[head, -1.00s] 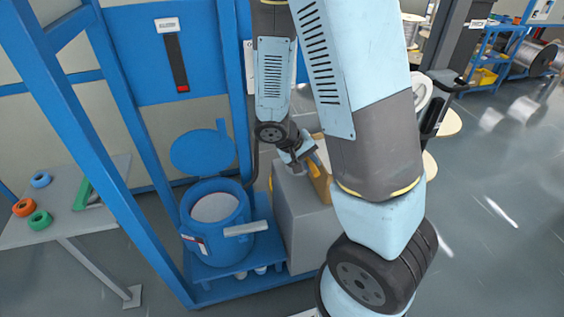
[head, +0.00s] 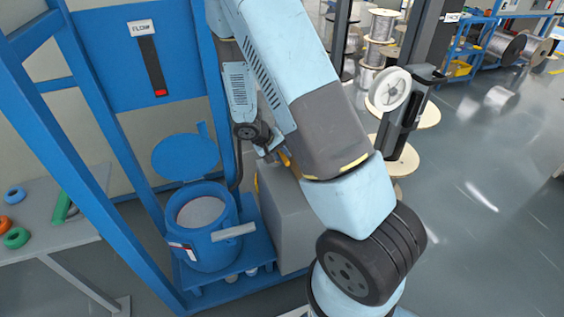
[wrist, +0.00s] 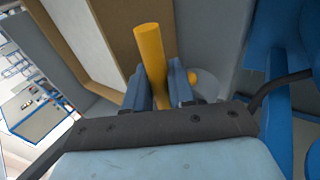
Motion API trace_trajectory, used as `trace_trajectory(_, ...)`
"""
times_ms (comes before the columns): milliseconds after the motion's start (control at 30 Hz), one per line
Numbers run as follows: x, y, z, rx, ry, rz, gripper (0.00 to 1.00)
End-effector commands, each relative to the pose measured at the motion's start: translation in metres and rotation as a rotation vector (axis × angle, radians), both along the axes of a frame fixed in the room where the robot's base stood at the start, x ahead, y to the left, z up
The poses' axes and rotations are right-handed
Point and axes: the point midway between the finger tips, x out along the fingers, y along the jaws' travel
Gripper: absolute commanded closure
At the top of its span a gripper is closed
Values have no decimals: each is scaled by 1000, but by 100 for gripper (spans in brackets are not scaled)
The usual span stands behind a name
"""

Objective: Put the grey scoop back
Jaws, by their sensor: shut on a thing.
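My gripper (wrist: 158,78) is shut on an upright yellow handle (wrist: 148,48) in the wrist view. The handle stands up between the two blue-grey fingers. No grey scoop bowl shows, so I cannot tell from the frames whether this handle belongs to the grey scoop. In the head view my gripper (head: 272,153) is small, over the back of a grey block-shaped cabinet (head: 285,225), with a bit of yellow beside it. My own arm hides much of that area.
A blue drum (head: 215,235) with its lid (head: 185,157) open holds pale material, left of the cabinet. A blue frame post (head: 115,130) stands left. A brown-edged box (wrist: 112,35) is close in the wrist view. Reels (head: 390,90) stand at right; floor there is open.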

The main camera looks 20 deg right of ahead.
Motion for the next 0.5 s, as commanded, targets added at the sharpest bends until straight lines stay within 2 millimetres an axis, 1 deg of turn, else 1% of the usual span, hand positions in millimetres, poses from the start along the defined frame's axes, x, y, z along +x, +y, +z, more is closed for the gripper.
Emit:
trace_trajectory(33, 2, -1, -4, -1, 1, -1, 100)
trace_trajectory(267, 9, -1, -11, 0, -1, -1, 100)
trace_trajectory(500, 11, -1, -37, -1, 2, 0, 100)
